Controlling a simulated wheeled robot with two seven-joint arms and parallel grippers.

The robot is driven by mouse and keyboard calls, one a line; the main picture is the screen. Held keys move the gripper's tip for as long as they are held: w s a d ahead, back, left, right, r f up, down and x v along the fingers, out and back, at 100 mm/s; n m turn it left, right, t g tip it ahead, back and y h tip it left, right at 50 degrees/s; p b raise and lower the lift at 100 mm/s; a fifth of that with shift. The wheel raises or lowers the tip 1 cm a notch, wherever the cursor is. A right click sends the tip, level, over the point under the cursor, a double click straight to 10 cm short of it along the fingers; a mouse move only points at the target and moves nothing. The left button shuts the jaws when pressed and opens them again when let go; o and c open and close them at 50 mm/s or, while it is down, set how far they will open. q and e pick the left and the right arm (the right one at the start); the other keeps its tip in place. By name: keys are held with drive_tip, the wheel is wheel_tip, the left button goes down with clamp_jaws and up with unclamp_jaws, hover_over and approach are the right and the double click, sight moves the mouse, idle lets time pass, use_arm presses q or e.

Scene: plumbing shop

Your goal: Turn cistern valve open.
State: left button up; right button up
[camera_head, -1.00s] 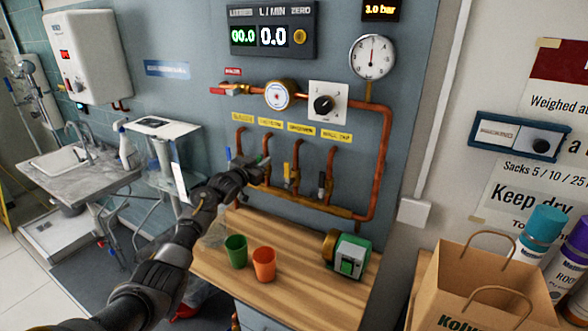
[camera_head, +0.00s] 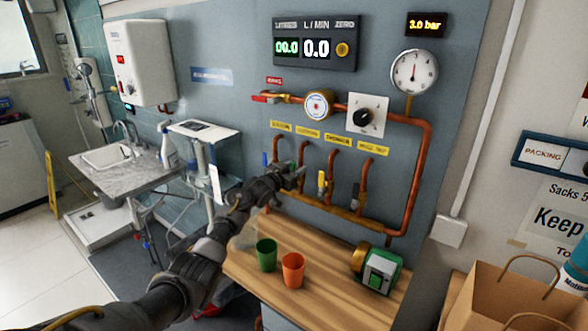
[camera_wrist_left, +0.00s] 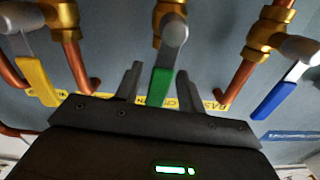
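The cistern valve is the one with the green lever (camera_wrist_left: 161,88), second from the left in the row of pipes; its tip also shows in the head view (camera_head: 292,167). My left gripper (camera_head: 290,178) is at this valve. In the left wrist view its two fingers (camera_wrist_left: 160,85) stand on either side of the green lever, with narrow gaps, so it is open around the lever. In that view the lever runs down from its pivot between the fingers. The arm partly hides this valve in the head view. My right gripper is out of view.
The blue lever (camera_wrist_left: 273,101) and yellow lever (camera_wrist_left: 36,82) flank the green one closely. Copper pipes run along the wall. Below, a wooden bench (camera_head: 330,307) holds a green cup (camera_head: 266,255), an orange cup (camera_head: 292,270) and a green-and-brass device (camera_head: 379,270).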

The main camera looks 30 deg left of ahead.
use_arm(q)
drive_tip(key=shift+d, duration=0.15)
drive_tip(key=shift+s, duration=0.25)
drive_tip(key=s+a+b, duration=0.1)
drive_tip(key=s+b, duration=0.1)
drive_tip(key=s, duration=0.8)
drive_tip(key=shift+a, duration=0.25)
